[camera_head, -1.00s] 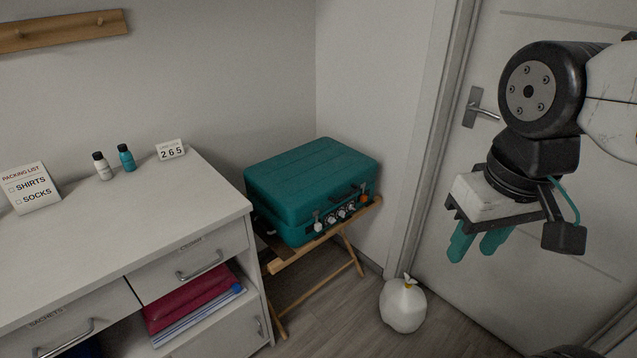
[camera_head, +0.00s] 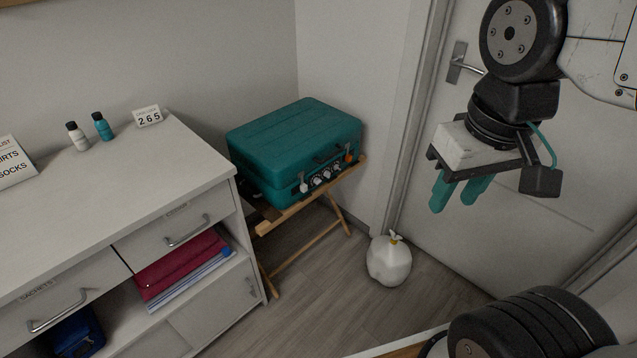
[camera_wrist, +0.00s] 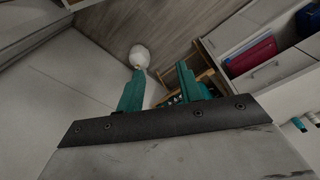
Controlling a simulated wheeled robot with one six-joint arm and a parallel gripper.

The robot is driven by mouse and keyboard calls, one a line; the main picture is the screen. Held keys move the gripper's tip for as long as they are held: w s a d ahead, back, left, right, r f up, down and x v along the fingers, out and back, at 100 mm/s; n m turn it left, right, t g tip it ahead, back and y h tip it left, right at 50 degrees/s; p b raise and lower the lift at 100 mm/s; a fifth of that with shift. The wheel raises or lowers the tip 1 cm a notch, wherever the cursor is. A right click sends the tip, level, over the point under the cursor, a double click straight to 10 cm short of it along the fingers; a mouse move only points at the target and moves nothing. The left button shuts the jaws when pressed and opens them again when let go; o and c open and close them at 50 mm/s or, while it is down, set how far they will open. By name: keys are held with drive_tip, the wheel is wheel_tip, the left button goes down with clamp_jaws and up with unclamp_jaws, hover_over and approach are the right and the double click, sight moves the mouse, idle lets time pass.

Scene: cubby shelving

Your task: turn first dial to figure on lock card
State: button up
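The lock card (camera_head: 149,116) stands on the dresser top and reads 265. The teal suitcase (camera_head: 296,145) lies closed on a wooden folding rack. A row of small dials (camera_head: 322,178) sits on its front face, between a white tag on the left and an orange piece on the right. The dials' figures are too small to read. My gripper (camera_head: 454,198) is up in front of the door, right of the suitcase and apart from it. In the wrist view its two teal fingers (camera_wrist: 158,82) stand apart with nothing between them.
The wooden rack (camera_head: 312,198) holds the suitcase beside the dresser (camera_head: 135,190). A white tied bag (camera_head: 389,262) stands on the floor right of the rack. Two bottles (camera_head: 103,126) and a packing list card (camera_head: 12,163) are on the dresser. Floor before the rack is clear.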

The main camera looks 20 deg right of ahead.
drive_tip(key=shift+o, duration=1)
drive_tip(key=w+d+f+n+g+h, duration=0.1)
drive_tip(key=w+d+f, duration=0.4)
drive_tip(key=w+f, duration=0.8)
drive_tip(key=w+d+f+g, duration=0.1)
drive_tip(key=w+d+f, duration=0.3)
drive_tip(key=w+f, duration=0.85)
drive_tip(key=n+t+y, duration=0.8)
drive_tip(key=t+y, duration=0.2)
drive_tip(key=t, duration=0.6)
approach(318, 182)
drive_tip(key=x, duration=0.7)
drive_tip(key=shift+w+f, duration=0.2)
drive_tip(key=shift+w, duration=0.15)
clamp_jaws()
